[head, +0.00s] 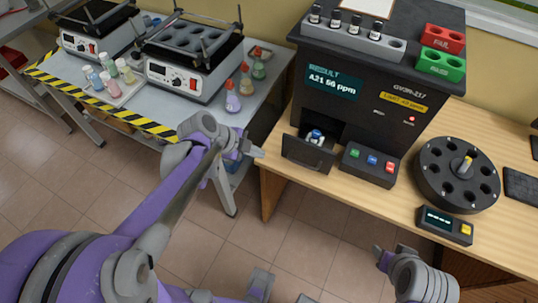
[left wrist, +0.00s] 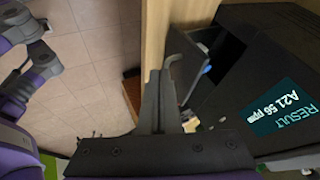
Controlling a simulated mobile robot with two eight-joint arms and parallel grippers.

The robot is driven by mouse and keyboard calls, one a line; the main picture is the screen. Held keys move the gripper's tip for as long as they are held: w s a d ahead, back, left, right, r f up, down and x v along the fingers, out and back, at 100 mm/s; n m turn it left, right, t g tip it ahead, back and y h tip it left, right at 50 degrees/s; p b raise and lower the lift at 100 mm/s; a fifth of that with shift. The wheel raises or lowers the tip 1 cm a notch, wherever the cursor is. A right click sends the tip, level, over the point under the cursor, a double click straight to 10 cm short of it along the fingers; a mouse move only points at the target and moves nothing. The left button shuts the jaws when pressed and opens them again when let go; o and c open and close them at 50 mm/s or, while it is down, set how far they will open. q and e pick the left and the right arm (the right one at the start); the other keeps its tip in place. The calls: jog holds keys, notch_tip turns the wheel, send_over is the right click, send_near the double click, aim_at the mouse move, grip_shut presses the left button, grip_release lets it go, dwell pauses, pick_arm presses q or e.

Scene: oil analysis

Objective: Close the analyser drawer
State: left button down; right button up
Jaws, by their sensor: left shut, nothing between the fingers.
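The black analyser (head: 370,95) stands on the wooden desk, its screen reading "RESULT A21 56 ppm". Its drawer (head: 307,153) is pulled out at the lower left, and a small blue-and-white item (head: 316,136) sits inside. My left gripper (head: 256,152) is shut and empty, just left of the drawer front. In the left wrist view, the shut fingers (left wrist: 162,85) are beside the dark drawer panel (left wrist: 183,78); I cannot tell if they touch it. Part of my right arm shows at the lower right (head: 420,278); its jaw state is unclear.
A button box (head: 369,165) stands right of the drawer. A round black carousel (head: 457,173) and a small display unit (head: 444,226) are farther right. A metal bench (head: 205,112) with hotplates and flasks stands left. Open floor lies in front of the desk.

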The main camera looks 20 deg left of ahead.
pick_arm(q)
jog(key=w+d+f, duration=0.1)
jog(key=w+f, duration=0.1)
jog(key=w+d+f, duration=0.1)
jog(key=w+f, duration=0.2)
jog(key=w+d+f+b, duration=0.1)
jog(key=w+d+f, duration=0.1)
jog(key=w, duration=0.1)
jog(key=shift+f, duration=0.3)
jog(key=shift+w, duration=0.25)
jog(key=w, duration=1.3)
jog(key=shift+w+d, duration=0.2)
jog(key=shift+w+r, duration=0.1)
jog(key=shift+w, duration=0.1)
